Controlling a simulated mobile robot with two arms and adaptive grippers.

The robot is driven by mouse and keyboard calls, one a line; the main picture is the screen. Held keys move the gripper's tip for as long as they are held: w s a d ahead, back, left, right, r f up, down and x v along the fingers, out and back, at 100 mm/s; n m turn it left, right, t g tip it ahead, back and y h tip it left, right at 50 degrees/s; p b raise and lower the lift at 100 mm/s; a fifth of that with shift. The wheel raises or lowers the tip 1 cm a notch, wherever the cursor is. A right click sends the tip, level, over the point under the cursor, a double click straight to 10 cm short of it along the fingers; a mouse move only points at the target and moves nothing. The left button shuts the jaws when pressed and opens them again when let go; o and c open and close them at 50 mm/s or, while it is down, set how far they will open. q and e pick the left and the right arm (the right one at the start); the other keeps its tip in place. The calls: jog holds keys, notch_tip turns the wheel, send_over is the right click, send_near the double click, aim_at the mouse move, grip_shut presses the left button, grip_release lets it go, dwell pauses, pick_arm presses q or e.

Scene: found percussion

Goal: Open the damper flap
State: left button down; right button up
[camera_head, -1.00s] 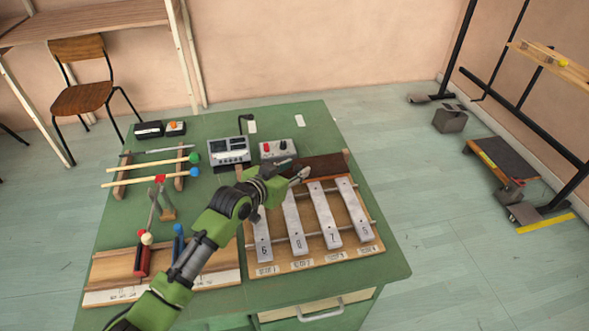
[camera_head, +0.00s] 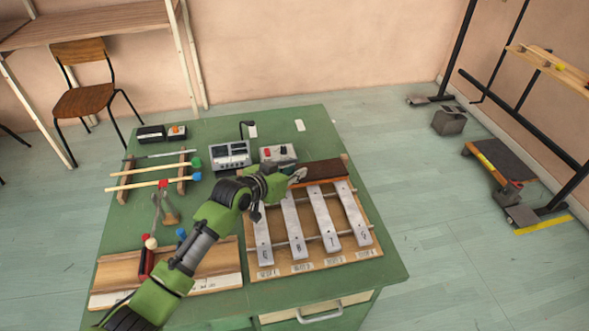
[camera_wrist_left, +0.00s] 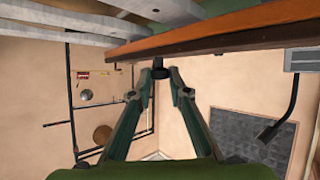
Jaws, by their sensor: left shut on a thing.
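The damper flap (camera_head: 326,170) is a dark brown strip with a wooden edge at the back end of the metal bars (camera_head: 325,222). It lies across the far ends of the bars, and its left part is hidden behind my gripper. In the left wrist view it is a long brown board (camera_wrist_left: 225,28) seen nearly edge-on. My left gripper (camera_head: 299,176) is at the flap's left front edge. In the left wrist view its fingers (camera_wrist_left: 160,72) are closed on a small dark knob (camera_wrist_left: 159,61) at the board's edge. My right gripper is not in view.
Two small grey devices (camera_head: 229,154) stand behind the gripper. Beaters on a rack (camera_head: 153,172) lie to the left. The green table's right edge is clear.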

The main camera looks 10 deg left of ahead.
pick_arm(q)
jog(key=r+g+p, duration=0.1)
jog(key=w+n+p, duration=0.1)
jog(key=shift+w+a+r+g+p, duration=0.1)
jog(key=shift+a+r+g+p, duration=0.1)
jog(key=shift+r+g+p, duration=0.2)
jog(key=shift+w+a+r+n+g+p, duration=0.1)
jog(key=shift+w+r+n+g+p, duration=0.05)
jog(key=shift+w+n+g+p, duration=0.3)
jog(key=shift+w+a+r+n+g, duration=0.2)
jog(key=shift+w+g, duration=0.25)
jog(key=shift+g, duration=0.5)
jog(key=shift+h, duration=0.3)
